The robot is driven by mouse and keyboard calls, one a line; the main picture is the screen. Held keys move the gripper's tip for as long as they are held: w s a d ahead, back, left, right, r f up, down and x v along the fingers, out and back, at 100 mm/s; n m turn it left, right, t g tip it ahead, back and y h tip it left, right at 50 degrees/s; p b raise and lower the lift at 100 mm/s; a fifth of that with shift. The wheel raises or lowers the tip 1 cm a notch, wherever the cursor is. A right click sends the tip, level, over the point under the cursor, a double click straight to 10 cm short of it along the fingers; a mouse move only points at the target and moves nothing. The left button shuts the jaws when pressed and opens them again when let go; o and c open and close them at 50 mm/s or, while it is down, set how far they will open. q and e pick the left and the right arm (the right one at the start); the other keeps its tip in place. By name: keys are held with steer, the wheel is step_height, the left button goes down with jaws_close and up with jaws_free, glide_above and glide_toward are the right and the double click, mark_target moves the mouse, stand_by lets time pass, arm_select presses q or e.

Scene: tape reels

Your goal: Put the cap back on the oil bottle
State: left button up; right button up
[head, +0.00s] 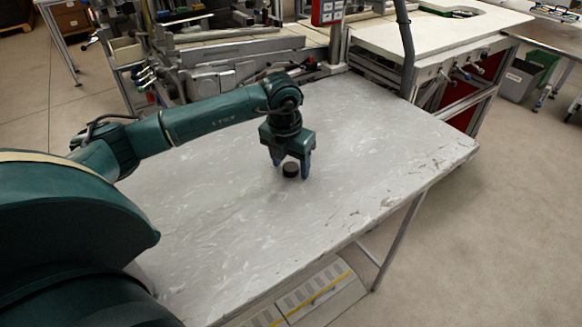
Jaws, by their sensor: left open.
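A small dark round cap (291,170) lies on the grey worn table (370,150). My left gripper (291,172) points down over the cap, with its two blue-tipped fingers apart, one to each side of it. Whether the fingers touch the cap is too small to tell. I see no oil bottle in this view. My right gripper is not in view.
The tabletop around the cap is clear. Behind the table stands a workbench with machinery (225,75) and a red box (326,12). A white-topped bench (435,45) is at the back right. A grey bin (520,80) stands on the floor.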

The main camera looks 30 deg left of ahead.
mark_target(290, 168)
arm_select(q)
steer(key=shift+c, duration=0.6)
steer(key=c, duration=0.9)
steer(key=shift+r, duration=0.1)
steer(key=shift+c, duration=0.2)
step_height(290, 168, up, 10)
